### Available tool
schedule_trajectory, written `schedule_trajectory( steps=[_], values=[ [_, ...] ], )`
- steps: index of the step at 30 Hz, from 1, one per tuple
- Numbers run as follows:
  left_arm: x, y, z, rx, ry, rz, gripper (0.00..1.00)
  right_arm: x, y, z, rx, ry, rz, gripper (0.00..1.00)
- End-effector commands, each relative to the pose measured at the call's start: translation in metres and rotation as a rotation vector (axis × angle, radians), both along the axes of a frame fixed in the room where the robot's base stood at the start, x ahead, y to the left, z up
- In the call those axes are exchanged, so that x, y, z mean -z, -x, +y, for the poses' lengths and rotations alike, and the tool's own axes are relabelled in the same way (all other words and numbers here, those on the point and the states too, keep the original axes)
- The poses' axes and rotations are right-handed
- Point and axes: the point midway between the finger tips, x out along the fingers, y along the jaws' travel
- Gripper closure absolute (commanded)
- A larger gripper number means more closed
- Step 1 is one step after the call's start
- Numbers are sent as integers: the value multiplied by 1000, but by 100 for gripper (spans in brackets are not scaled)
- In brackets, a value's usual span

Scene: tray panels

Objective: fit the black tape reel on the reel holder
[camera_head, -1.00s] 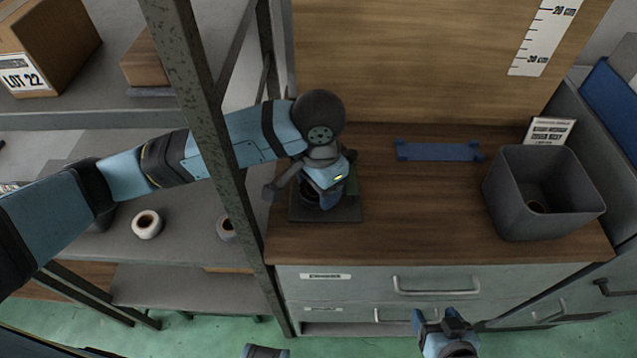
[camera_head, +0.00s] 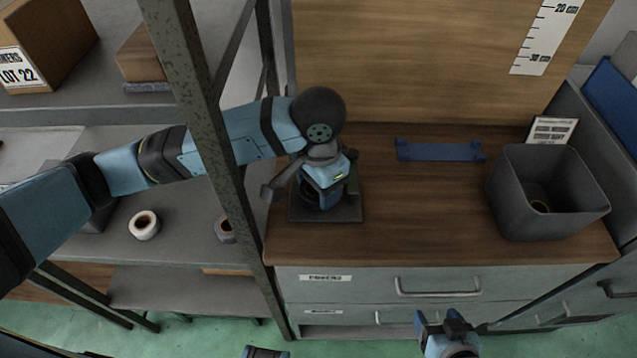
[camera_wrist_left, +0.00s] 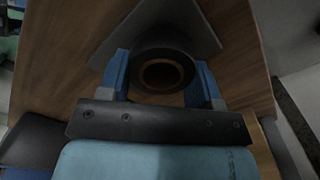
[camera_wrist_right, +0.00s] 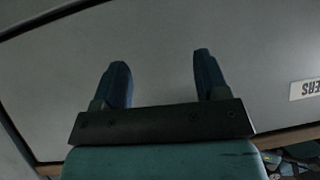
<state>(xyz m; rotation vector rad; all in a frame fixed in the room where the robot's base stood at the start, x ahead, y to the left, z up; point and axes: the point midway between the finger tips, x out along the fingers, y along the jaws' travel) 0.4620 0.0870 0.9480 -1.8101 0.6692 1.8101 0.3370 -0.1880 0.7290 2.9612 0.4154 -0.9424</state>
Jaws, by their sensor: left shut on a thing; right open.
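The black tape reel (camera_wrist_left: 162,53), a dark ring with a brown core, is between the fingers of my left gripper (camera_wrist_left: 163,78), which is shut on it. In the head view the left gripper (camera_head: 322,196) points down over a dark square plate (camera_head: 347,213) on the bench, apparently the reel holder's base. The gripper largely hides the reel there. The plate (camera_wrist_left: 205,35) also shows beyond the reel in the left wrist view. I cannot tell whether the reel touches it, and no post is visible. My right gripper (camera_head: 441,318) is open and empty before the drawers; its wrist view shows the spread fingers (camera_wrist_right: 163,78).
A grey bin (camera_head: 510,195) with a small ring-like thing inside stands at the bench's right. A blue bracket (camera_head: 440,151) lies at the back. A metal rack post (camera_head: 215,130) stands close to my left arm. The bench middle is clear.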

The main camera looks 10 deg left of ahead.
Motion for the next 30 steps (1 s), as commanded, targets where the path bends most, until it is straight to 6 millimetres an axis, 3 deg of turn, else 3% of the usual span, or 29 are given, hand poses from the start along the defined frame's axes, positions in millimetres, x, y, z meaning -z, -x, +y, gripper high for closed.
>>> schedule_trajectory(
  steps=[30],
  values=[
    [2, 0, 0, 0, 0, 0, 64, 11, 0, 3, 5, -9, -3, 32]
  ],
)
